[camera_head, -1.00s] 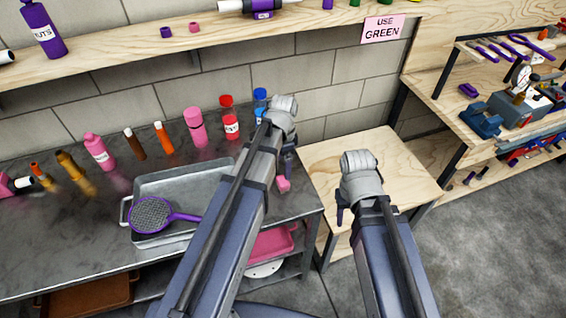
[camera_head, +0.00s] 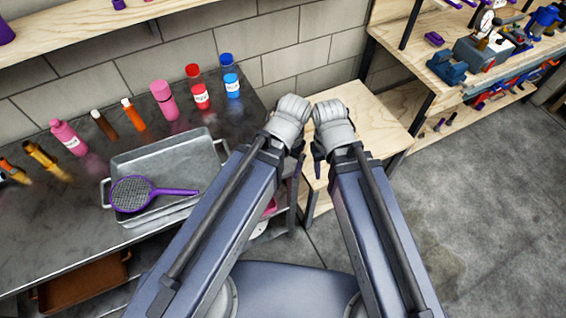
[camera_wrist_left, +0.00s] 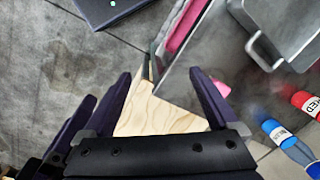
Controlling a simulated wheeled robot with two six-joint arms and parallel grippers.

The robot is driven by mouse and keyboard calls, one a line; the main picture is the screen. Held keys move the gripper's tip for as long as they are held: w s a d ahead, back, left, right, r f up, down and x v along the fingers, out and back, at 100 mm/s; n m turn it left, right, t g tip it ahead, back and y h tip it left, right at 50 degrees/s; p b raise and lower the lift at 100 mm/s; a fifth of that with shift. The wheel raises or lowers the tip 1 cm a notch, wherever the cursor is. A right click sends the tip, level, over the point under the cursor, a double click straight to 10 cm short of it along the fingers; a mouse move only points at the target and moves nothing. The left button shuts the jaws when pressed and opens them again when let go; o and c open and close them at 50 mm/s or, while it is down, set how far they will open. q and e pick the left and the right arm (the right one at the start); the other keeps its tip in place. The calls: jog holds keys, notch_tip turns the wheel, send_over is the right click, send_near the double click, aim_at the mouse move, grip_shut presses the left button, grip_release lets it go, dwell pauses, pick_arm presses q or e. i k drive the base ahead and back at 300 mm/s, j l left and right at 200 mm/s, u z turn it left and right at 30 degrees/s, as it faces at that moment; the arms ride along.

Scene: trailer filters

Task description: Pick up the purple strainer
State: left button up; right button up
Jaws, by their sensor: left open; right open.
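The purple strainer (camera_head: 132,194) lies in the grey metal tray (camera_head: 212,150) on the dark workbench, its round mesh at the left and its handle pointing right. The left wrist view shows part of the tray (camera_wrist_left: 290,14) at the upper right, but not the strainer. My left gripper (camera_wrist_left: 160,82) is open and empty in the left wrist view, above the gap by the bench's end. In the head view its wrist hides most of it, well right of the strainer. My right gripper (camera_head: 317,158) is open, close beside the left one; its fingers barely show.
Several bottles stand behind the tray, among them a pink bottle (camera_head: 164,100), a red one (camera_head: 200,96) and a blue one (camera_head: 231,84). A low wooden table (camera_head: 370,125) stands right of the bench. Open floor (camera_head: 480,190) lies at the right.

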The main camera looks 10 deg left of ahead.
aim_at(132, 193)
jog(key=j+u, duration=0.1)
jog(key=u, duration=0.3)
jog(key=j+u, duration=0.15)
jog(key=u, duration=0.25)
jog(key=i+j+u, duration=0.1)
jog(key=u, duration=0.75)
jog(key=k+l+z, duration=0.25)
jog(key=k+z, duration=0.25)
jog(key=k+l+z, duration=0.45)
jog(key=k+l, duration=0.05)
